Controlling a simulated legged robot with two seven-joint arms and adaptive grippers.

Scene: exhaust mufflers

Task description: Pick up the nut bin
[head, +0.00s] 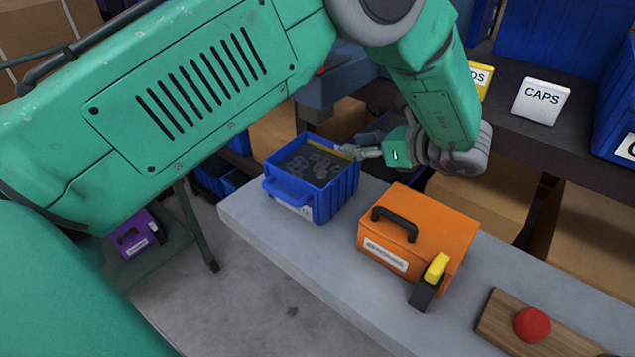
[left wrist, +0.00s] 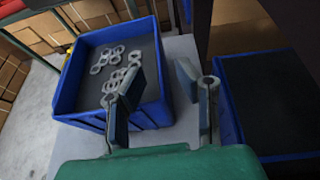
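The nut bin is a blue open box (head: 337,194) with a front handle and a white label, standing on the grey table. Grey ring-shaped nuts (head: 312,165) lie inside it. In the left wrist view the bin (left wrist: 150,115) fills the left half, with nuts (left wrist: 120,70) on its floor. My left gripper (head: 352,152) is at the bin's far right rim. In the left wrist view its fingers (left wrist: 160,75) are apart, one over the bin's inside and one outside, with the side wall between them. Contact with the wall cannot be told. My right gripper is not in view.
An orange case (head: 447,235) with a black handle stands right of the bin on the grey table (head: 310,255), with a yellow-black clip at its front corner. A wooden board (head: 497,325) bears a red knob. Shelves with blue bins and a CAPS sign (head: 540,101) stand behind.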

